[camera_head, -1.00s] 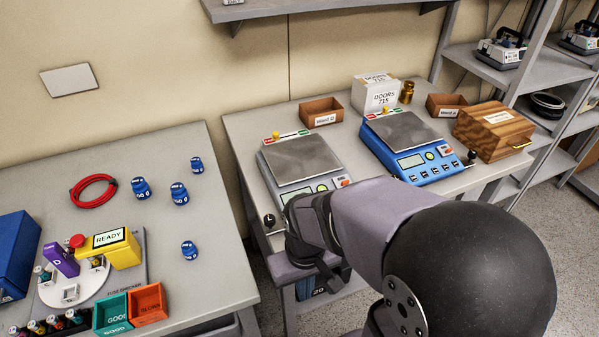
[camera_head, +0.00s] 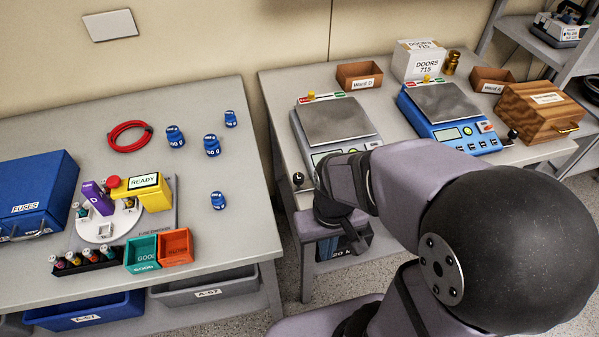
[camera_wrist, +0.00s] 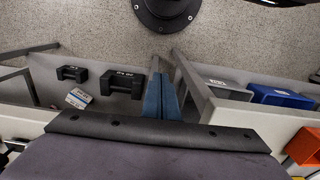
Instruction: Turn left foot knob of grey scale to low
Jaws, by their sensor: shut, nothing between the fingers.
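The grey scale (camera_head: 335,119) stands on the right-hand bench, left of a blue scale. Its left foot knob (camera_head: 298,179) is a small black knob with a white mark at the scale's front left corner; its setting is too small to read. My gripper (camera_head: 352,238) is low in front of the bench edge, right of and below the knob in the picture, apart from it. My wrist and forearm hide the scale's front right part. In the wrist view, my blue fingers (camera_wrist: 161,92) are shut and empty, above the floor and lower shelf; the knob does not show there.
The blue scale (camera_head: 440,108) and a wooden box (camera_head: 540,112) stand to the right. Brown trays (camera_head: 359,75) and a white box (camera_head: 418,62) are behind. The left bench (camera_head: 235,178) holds fuse items. Black weights (camera_wrist: 122,82) lie on the shelf below.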

